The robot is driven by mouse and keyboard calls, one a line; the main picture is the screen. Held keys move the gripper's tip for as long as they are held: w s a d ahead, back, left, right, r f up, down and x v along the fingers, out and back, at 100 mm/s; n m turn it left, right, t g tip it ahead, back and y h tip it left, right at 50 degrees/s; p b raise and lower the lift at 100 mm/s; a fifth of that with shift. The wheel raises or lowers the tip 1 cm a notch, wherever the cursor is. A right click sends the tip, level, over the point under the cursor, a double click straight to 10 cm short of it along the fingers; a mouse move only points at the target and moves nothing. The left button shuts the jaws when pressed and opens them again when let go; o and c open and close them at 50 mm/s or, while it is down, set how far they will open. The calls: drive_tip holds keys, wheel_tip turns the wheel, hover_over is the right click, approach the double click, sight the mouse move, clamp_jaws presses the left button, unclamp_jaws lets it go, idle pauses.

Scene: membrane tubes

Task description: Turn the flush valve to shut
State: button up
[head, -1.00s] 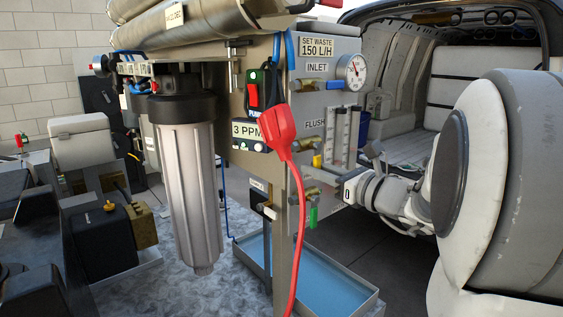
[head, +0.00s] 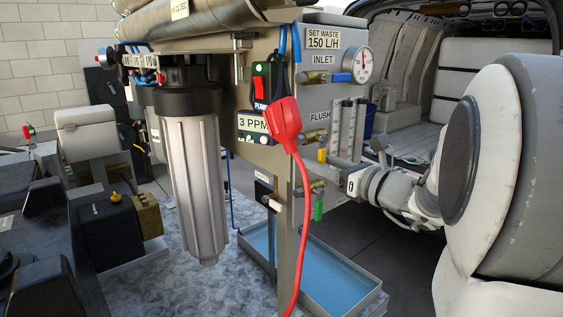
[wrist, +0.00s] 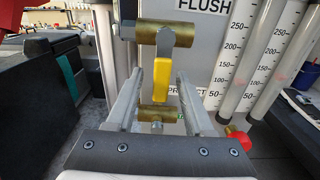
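The flush valve has a brass body (wrist: 165,36) lying horizontally under the FLUSH label, and a yellow handle (wrist: 161,80) hanging straight down, across the body's line. In the head view the yellow handle (head: 322,155) shows small below the FLUSH label (head: 320,114). My gripper (wrist: 159,88) is open in the wrist view, with one finger on each side of the lower handle. Gaps show between the handle and both fingers, and I see no contact. In the head view my gripper (head: 338,164) is at the panel's right side, its fingertips partly hard to make out.
A second brass valve (wrist: 160,115) sits just below the handle, behind the fingers. Flow tubes (wrist: 235,50) stand close on the right. A red cable plug (head: 284,120) hangs left of the valve in the head view. A blue tray (head: 320,270) lies below.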

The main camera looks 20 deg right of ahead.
drive_tip(key=b+v, duration=0.1)
drive_tip(key=v, duration=1.6)
drive_tip(key=shift+s+b, duration=0.25)
drive_tip(key=shift+b, duration=0.05)
drive_tip(key=shift+d, duration=0.1)
